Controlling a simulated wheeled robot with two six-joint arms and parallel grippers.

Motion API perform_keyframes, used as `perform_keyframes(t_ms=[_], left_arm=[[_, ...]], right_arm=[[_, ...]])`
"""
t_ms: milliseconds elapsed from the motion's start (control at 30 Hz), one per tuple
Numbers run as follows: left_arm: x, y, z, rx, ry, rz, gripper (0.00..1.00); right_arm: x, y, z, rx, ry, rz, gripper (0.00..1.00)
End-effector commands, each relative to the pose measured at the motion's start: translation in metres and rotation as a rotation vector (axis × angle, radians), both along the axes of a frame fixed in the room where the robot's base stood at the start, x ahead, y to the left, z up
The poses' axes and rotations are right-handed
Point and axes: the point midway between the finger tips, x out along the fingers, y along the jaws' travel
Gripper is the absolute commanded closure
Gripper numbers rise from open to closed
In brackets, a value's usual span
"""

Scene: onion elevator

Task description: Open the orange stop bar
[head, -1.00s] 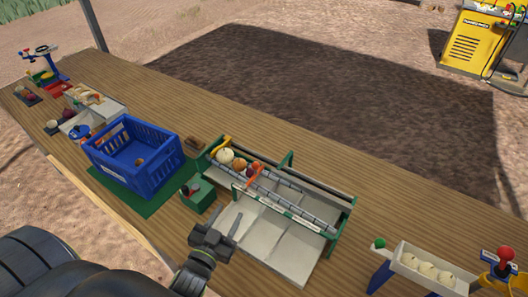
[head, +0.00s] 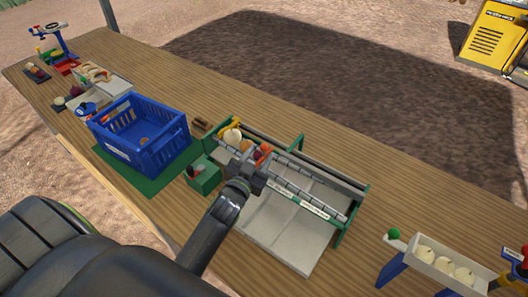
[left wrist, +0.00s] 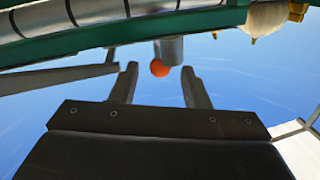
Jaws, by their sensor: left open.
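The orange stop bar (head: 263,153) is at the onion channel of the green-framed elevator (head: 352,212), largely hidden behind my left gripper (head: 254,170) in the head view. My left gripper is over the near side of the channel, beside the bar. In the left wrist view the open fingers (left wrist: 159,72) stand on either side of a round orange end (left wrist: 159,67), which looks like part of the bar, under a grey cylinder (left wrist: 168,50). I cannot tell whether the fingers touch it. My right gripper is not in view.
A white onion (head: 231,136) sits at the channel's upper left end. A blue crate (head: 140,150) stands on a green mat to the left, with a small green box (head: 203,178) between. A tray of onions (head: 440,265) is at the right. Pale sloping panels (head: 285,245) lie in front.

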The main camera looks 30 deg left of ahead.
Motion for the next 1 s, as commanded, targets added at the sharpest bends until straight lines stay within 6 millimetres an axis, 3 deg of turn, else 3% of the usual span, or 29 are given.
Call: perform_keyframes(t_ms=[100,300,667,1000], left_arm=[[0.018,0.001,0.001,0.001,-0.003,-0.001,0.58],[0.035,0.002,0.001,0.001,-0.001,0.0,0.58],[0.038,0.002,0.001,-0.001,0.0,0.0,0.59],[0.037,0.002,0.001,0.0,-0.001,0.0,1.0]], right_arm=[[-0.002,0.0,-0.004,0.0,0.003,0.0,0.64],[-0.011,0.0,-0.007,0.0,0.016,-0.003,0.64],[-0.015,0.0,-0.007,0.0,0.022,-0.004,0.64],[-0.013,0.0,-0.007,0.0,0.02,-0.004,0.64]])
